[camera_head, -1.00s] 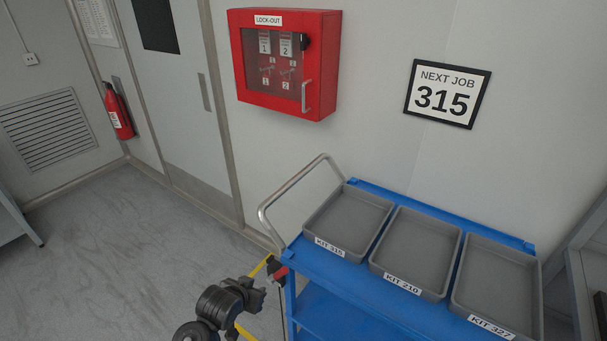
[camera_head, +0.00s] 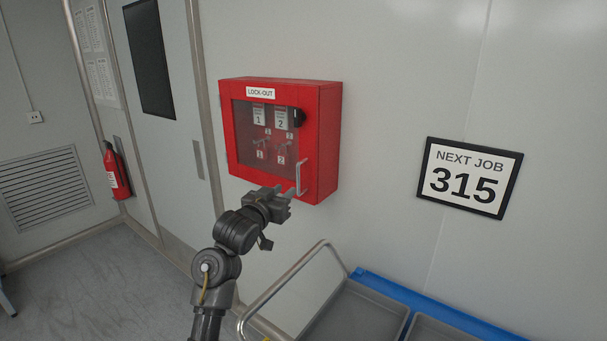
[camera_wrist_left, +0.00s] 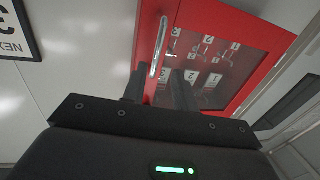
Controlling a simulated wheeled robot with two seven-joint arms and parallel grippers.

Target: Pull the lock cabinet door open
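The red lock-out cabinet (camera_head: 331,140) hangs on the wall with its door shut. The door has a red frame, a dark window and a silver bar handle (camera_head: 302,176) at its right side. Tags and keys show behind the window. My left gripper (camera_head: 290,194) is at the lower end of the handle. In the left wrist view its two dark fingers (camera_wrist_left: 158,88) are spread, with the handle (camera_wrist_left: 158,48) lying between and just ahead of them. I see no finger closed on the bar. My right gripper is not in view.
A blue cart with grey trays (camera_head: 360,313) and a metal push rail (camera_head: 285,280) stands below, right of my left arm. A "NEXT JOB 315" sign (camera_head: 470,178) hangs on the wall. A fire extinguisher (camera_head: 116,172) is at the left. The wall around the cabinet is clear.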

